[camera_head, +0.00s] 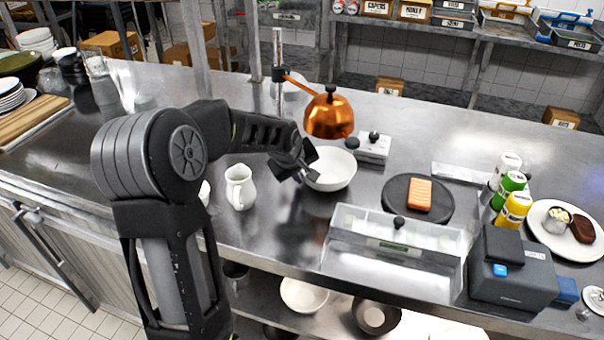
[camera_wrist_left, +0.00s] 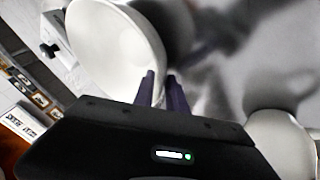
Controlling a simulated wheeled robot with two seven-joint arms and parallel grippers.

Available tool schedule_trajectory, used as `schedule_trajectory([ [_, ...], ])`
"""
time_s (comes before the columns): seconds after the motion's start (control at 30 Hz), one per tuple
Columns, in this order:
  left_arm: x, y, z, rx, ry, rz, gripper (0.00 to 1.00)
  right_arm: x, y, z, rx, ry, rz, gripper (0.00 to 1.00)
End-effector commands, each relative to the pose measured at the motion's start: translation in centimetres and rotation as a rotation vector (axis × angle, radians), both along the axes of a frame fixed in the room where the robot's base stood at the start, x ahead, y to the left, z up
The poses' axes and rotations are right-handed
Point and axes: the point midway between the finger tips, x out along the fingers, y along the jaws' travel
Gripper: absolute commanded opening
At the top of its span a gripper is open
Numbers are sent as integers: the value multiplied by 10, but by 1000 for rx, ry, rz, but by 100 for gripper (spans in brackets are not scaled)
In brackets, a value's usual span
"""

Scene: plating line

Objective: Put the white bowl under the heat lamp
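The white bowl (camera_head: 332,172) is upright near the middle of the steel counter, just below and in front of the copper heat lamp (camera_head: 330,115) in the head view. My left gripper (camera_head: 308,172) is at the bowl's left rim. In the left wrist view the two dark fingers (camera_wrist_left: 162,82) are close together, one on each side of the rim of the white bowl (camera_wrist_left: 112,45), shut on it. Whether the bowl's base touches the counter is hard to tell. My right gripper is not in view.
A white pitcher (camera_head: 240,188) stands left of the bowl. A small scale (camera_head: 373,148) is close on the right. A dark round board (camera_head: 398,205) with an orange block and a lidded steel container (camera_head: 395,245) are farther right and in front.

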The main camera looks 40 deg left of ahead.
Motion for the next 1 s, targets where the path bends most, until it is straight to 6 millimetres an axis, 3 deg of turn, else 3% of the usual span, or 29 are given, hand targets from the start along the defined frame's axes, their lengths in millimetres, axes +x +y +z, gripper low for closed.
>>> schedule_trajectory([
  [0.17, 0, 0, 0, 0, 0, 0, 32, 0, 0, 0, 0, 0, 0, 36],
  [0.57, -3, -1, 7, 1, -3, 0, 32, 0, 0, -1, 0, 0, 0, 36],
  [0.77, -17, -5, 31, 1, -5, 0, 32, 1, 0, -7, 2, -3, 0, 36],
  [1.0, -43, -12, 74, 1, -6, 0, 32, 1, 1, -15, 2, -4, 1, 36],
])
